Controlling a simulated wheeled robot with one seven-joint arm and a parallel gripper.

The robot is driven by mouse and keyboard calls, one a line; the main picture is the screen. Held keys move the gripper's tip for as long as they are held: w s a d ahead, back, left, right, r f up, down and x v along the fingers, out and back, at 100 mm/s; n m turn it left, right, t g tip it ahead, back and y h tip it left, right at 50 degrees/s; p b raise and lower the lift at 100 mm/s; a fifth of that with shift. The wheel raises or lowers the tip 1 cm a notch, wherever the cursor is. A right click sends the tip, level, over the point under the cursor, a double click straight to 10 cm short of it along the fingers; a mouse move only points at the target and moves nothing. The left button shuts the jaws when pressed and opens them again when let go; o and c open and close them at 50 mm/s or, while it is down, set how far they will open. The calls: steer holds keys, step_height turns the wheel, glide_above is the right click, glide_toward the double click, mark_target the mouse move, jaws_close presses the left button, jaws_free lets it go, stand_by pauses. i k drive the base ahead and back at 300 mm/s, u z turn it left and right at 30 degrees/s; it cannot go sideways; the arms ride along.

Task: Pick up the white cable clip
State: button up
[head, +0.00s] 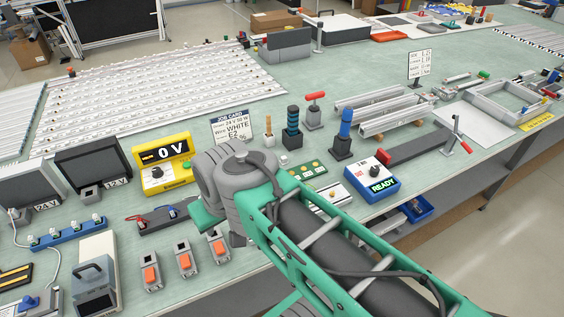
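I cannot pick out the white cable clip with certainty. A blue rail (75,232) at the left front holds several small pale pieces, too small to identify. My gripper (222,222) is at the end of my green and grey arm, low over the front middle of the bench. The wrist hides most of it, and its fingers do not show clearly. It is near the grey blocks with orange switches (184,259). I cannot see whether it holds anything, and the bench under my arm is hidden.
A yellow meter reading 0 V (163,160), a job card (231,127) and a blue READY box (371,179) stand around my arm. Grey 24 V (32,185) and 12 V (93,163) units stand left. A large LED panel (165,90) lies behind. Bare bench shows at centre (200,128).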

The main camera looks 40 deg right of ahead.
mark_target(283, 161)
steer(key=u, duration=0.05)
steer(key=k, duration=0.5)
steer(key=u, duration=1.9)
steer(key=k, duration=1.2)
steer(key=z, duration=1.45)
steer(key=i, duration=1)
